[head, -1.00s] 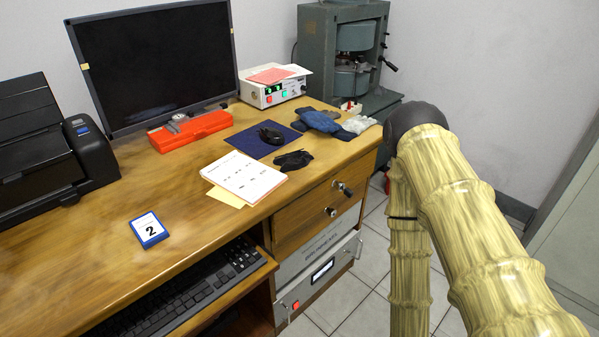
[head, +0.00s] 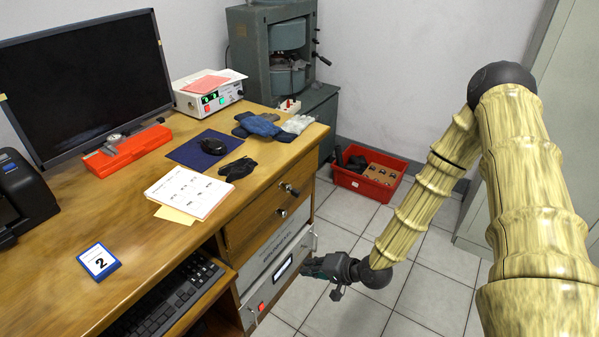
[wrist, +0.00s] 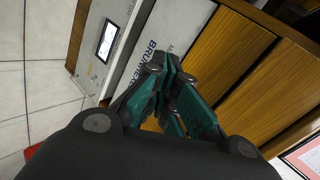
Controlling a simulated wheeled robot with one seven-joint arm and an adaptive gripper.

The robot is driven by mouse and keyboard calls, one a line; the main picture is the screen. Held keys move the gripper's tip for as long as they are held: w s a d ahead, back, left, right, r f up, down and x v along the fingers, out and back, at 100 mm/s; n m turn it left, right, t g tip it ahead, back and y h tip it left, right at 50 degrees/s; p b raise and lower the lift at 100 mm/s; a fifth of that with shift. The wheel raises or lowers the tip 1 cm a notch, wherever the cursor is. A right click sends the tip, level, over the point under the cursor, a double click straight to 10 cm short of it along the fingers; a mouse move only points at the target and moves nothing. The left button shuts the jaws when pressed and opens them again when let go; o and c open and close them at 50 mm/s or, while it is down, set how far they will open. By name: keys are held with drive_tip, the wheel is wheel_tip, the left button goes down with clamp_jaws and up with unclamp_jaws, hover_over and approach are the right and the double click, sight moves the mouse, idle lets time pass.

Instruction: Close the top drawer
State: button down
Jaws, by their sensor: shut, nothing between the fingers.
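My gripper (head: 310,266) is low, to the right of the desk's front, beside the grey equipment panels under the drawer. In the wrist view my gripper (wrist: 168,68) has its teal fingers together and empty, pointing toward the desk. Wooden fronts (wrist: 240,55) show beyond the fingers on the right. Contact with the desk cannot be seen.
Grey panels (head: 262,278) with a screen, a red switch and metal handles sit below the drawer. A red crate (head: 365,184) stands on the floor by the back wall. The tiled floor (head: 428,290) to the right is clear. A notepad (head: 190,192) lies on the desktop.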

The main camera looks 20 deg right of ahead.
drive_tip(key=w+d+r+m+t+y+p, duration=0.1)
drive_tip(key=w+d+r+m+t+y, duration=0.15)
drive_tip(key=w+d+r, duration=0.5)
drive_tip(key=t+y+p, duration=0.1)
drive_tip(key=t, duration=0.2)
approach(292, 170)
drive_tip(key=x, duration=0.7)
drive_tip(key=shift+f+b, duration=0.2)
drive_tip(key=shift+b, duration=0.2)
drive_tip(key=shift+w, duration=0.15)
